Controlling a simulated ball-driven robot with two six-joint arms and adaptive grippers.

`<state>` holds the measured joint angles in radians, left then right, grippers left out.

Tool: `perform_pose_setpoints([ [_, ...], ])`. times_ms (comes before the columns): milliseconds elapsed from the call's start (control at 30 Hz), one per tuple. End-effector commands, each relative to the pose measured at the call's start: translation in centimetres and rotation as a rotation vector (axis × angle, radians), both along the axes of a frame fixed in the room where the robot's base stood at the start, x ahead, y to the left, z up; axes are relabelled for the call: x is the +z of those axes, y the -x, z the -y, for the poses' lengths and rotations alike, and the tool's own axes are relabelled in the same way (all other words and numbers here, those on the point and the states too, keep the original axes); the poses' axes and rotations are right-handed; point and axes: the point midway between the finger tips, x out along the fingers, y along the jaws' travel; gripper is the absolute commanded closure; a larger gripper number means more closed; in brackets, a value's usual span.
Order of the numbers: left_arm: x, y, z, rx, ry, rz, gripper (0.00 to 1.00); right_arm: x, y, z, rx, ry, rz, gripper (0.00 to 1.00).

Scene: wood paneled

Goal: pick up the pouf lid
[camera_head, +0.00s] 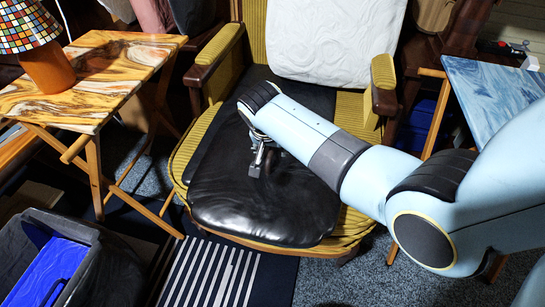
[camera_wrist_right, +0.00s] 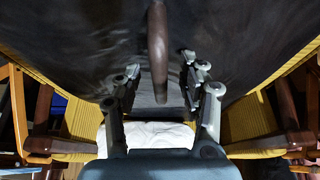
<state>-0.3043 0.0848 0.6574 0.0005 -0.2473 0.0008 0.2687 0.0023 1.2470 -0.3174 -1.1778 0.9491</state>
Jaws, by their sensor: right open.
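A black, leather-like padded piece (camera_head: 265,207), which I take for the pouf lid, lies on the seat of a yellow striped armchair. Its dark surface (camera_wrist_right: 70,35) fills the upper part of the right wrist view. My right gripper (camera_head: 257,165) points down over it, and its wrist hides part of the surface. In the right wrist view the gripper (camera_wrist_right: 160,78) is open, with a brown curved bar like a handle (camera_wrist_right: 157,45) between its fingers. I cannot tell whether the fingers touch it. My left gripper is not in view.
The armchair's wooden arms (camera_head: 213,58) flank the seat, and a white pillow (camera_head: 330,35) leans on its back. A wooden folding table (camera_head: 120,55) with a lamp (camera_head: 30,35) stands at left. A dark bin (camera_head: 110,270) is front left. A blue-topped table (camera_head: 490,90) is at right.

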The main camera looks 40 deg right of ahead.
Motion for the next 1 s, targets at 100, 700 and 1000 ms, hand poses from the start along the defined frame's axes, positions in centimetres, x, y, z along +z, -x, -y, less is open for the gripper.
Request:
perform_pose_setpoints([
  [100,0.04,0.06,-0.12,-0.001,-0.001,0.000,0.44,-0.16,0.01,-0.02,0.000,-0.001,-0.001,0.58],
  [700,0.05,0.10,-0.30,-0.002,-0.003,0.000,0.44,-0.22,0.00,-0.02,0.000,0.000,0.000,0.99],
  [1000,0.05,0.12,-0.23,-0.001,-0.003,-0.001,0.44,-0.22,0.02,-0.01,0.000,0.000,0.000,1.00],
])
